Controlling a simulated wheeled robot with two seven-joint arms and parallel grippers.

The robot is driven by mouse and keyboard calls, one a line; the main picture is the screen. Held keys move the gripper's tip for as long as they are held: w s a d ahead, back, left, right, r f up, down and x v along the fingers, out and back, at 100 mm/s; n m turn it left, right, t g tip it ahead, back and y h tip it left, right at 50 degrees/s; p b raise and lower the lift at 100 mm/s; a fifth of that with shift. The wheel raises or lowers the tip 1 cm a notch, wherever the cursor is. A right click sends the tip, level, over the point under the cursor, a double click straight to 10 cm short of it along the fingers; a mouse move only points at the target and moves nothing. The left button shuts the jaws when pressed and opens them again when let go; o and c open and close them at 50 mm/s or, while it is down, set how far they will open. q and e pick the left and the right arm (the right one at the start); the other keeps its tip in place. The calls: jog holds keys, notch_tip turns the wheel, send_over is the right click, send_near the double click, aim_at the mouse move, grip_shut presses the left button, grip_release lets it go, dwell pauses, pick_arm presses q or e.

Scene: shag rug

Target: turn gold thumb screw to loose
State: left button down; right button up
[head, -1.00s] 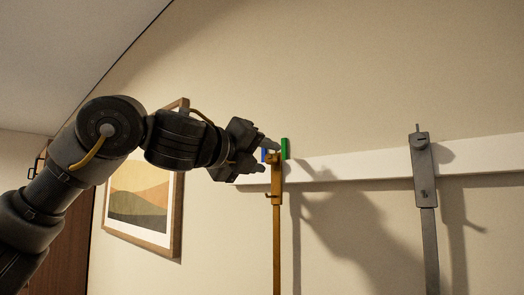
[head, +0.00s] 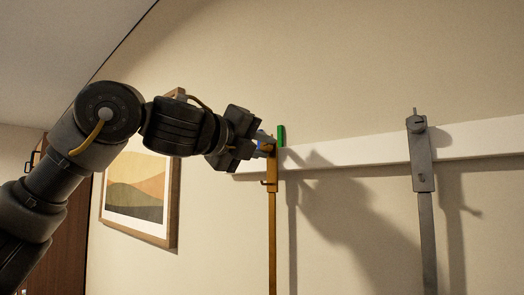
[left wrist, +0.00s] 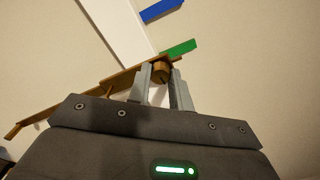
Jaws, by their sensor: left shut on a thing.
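The gold thumb screw (left wrist: 161,73) sits at the head of a gold bar fixture (head: 270,185) hanging on the white wall rail. My left gripper (head: 266,146) reaches it from the left. In the left wrist view its two grey fingers are shut on the gold screw, one on each side. A green marker (head: 281,135) stands upright just behind the screw and also shows in the left wrist view (left wrist: 179,48). A blue marker (left wrist: 161,10) lies farther off there; in the head view it is mostly hidden by the gripper. My right gripper is out of view.
A grey fixture (head: 421,155) of similar shape hangs on the white rail (head: 350,155) to the right. A framed picture (head: 138,195) hangs at left, behind my arm. The wall between the two fixtures is clear.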

pick_arm(q)
jog(key=n+b, duration=0.2)
jog(key=n, duration=0.1)
jog(key=shift+f, duration=0.25)
jog(key=n+b, duration=0.2)
jog(key=n, duration=0.3)
jog(key=shift+d+b, duration=0.1)
jog(key=shift+b, duration=0.25)
jog(key=n+b, duration=0.2)
jog(key=n, duration=0.2)
jog(key=shift+n+b, duration=0.75)
jog(key=shift+n, duration=1.35)
jog(key=shift+r, duration=0.1)
